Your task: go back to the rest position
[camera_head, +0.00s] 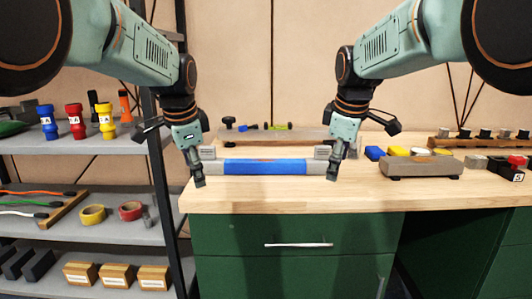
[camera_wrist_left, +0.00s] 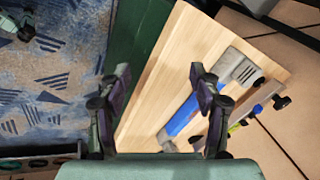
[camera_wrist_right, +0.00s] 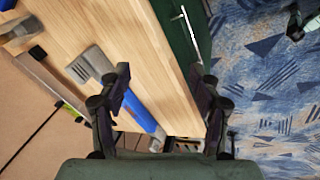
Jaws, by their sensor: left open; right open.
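My left gripper (camera_head: 194,166) hangs over the left front corner of the wooden workbench (camera_head: 280,200), fingers pointing down. It is open and empty, and its fingers also show in the left wrist view (camera_wrist_left: 160,100). My right gripper (camera_head: 338,163) hangs over the bench further right. It is open and empty, as the right wrist view (camera_wrist_right: 163,105) also shows. A blue bar with grey end blocks (camera_head: 265,167) lies on the bench between the two grippers. I cannot tell from the head view whether either gripper touches it.
A metal shelf rack (camera_head: 100,145) at left holds coloured torches, tape rolls and wooden boxes. A grey block (camera_head: 422,165) and small blue and yellow items lie on the bench at right. Green drawers (camera_head: 297,235) are below. The bench's front middle is clear.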

